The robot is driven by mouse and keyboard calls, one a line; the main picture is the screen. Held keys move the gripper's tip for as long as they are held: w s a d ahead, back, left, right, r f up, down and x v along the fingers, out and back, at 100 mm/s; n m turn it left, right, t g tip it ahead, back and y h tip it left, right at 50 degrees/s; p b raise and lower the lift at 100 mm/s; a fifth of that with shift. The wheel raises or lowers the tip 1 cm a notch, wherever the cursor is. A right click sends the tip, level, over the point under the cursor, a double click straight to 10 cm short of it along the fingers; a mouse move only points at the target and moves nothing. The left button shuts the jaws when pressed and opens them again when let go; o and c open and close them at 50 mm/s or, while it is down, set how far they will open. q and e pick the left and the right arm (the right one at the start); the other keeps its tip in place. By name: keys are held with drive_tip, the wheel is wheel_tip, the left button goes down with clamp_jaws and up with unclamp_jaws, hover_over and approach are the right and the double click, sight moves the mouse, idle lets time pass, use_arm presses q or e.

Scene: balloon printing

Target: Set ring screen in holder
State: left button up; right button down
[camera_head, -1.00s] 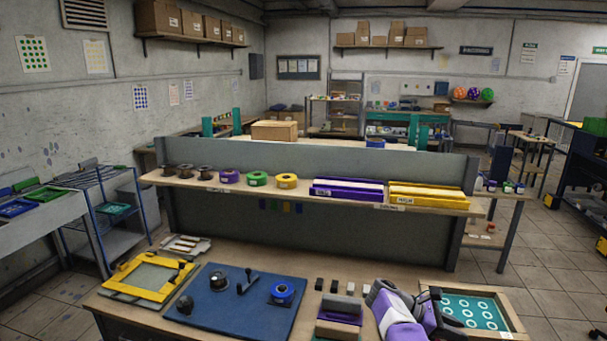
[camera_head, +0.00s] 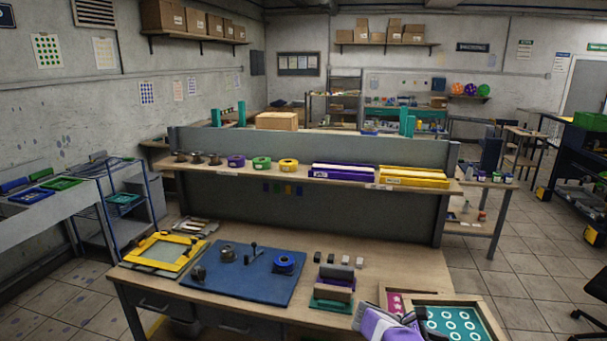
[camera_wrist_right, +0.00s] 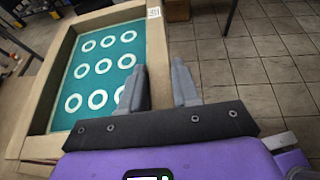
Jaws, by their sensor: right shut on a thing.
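The ring screen is a teal panel with white rings in a wooden frame (camera_head: 491,311), at the lower right of the head view. It fills the left half of the right wrist view (camera_wrist_right: 154,45). My right gripper (camera_wrist_right: 163,88) has one finger on each side of the frame's near right edge and is shut on it. A yellow frame with dark clamps (camera_head: 186,264), seemingly the holder, lies at the table's left end. My left gripper is out of view.
A second screen, pink with white shapes (camera_head: 395,302), lies partly behind the ring screen. Small blocks stand mid-table. A shelf (camera_head: 330,180) with rolls and trays runs behind.

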drive_tip(key=s+a+f+n+t+y, duration=0.1)
drive_tip(key=s+a+f+n+t, duration=0.4)
drive_tip(key=a, duration=0.4)
drive_tip(key=s+a+f+n+t+y, duration=0.2)
drive_tip(key=s+a+f+n+t, duration=0.25)
drive_tip(key=s+a, duration=0.3)
wheel_tip(320, 180, down, 9)
drive_tip(key=b, duration=1)
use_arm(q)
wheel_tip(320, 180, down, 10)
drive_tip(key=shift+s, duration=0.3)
use_arm(e)
wheel_tip(320, 180, up, 9)
drive_tip(key=w+n+t+y, duration=0.2)
drive_tip(key=n+t+y, duration=0.3)
drive_tip(key=n+y, duration=0.1)
drive_tip(key=shift+w+a+r, duration=0.15)
drive_tip(key=shift+w+a, duration=0.15)
drive_tip(key=shift+a, duration=0.05)
